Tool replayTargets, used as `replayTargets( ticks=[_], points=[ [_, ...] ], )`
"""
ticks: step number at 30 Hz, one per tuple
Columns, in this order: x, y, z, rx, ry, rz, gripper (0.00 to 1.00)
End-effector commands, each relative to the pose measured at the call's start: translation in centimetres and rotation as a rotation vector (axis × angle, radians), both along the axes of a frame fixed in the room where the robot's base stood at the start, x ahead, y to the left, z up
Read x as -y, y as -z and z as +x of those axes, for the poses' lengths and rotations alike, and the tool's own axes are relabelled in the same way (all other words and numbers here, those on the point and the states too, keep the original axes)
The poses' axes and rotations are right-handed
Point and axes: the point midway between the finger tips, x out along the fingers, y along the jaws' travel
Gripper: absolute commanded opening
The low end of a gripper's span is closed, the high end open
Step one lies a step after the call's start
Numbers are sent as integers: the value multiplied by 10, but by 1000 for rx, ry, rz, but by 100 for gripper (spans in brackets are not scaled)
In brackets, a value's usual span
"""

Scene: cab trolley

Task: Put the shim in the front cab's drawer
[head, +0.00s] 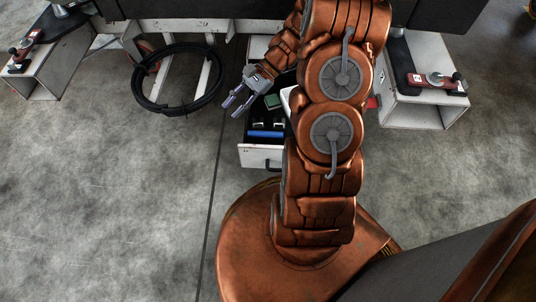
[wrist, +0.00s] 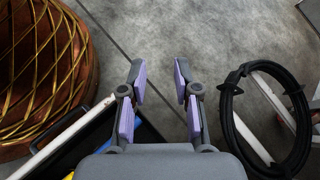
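My gripper (head: 233,106) hangs over the left edge of an open drawer (head: 260,155) with a white front and dark inside. In the wrist view its two purple-padded fingers (wrist: 160,68) stand apart, with only bare floor showing between them. In the drawer lie a blue item (head: 264,134), a green item (head: 272,102) and small black-and-white pieces. The drawer's pale rim (wrist: 72,133) crosses the lower left of the wrist view, with blue and yellow bits partly hidden by my gripper. I cannot pick out the shim for certain; my arm hides the drawer's right side.
A black hose coil (head: 178,78) lies left of the drawer and shows in the wrist view (wrist: 238,125). White boxes with red-and-grey fittings stand at left (head: 40,75) and right (head: 425,105). A red piece (head: 373,102) shows beside my arm. The left foreground floor is clear.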

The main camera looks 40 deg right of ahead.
Motion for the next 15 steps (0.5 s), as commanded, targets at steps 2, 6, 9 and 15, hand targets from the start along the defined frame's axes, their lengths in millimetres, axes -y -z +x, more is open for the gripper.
replayTargets(
  ticks=[2,6,9,15],
  points=[
    [-18,-16,-10,23,-87,-36,31],
    [-43,-39,-31,57,-232,-94,31],
    [-58,-53,-48,83,-334,-139,31],
    [-81,-78,-85,130,-530,-226,31]
  ],
)
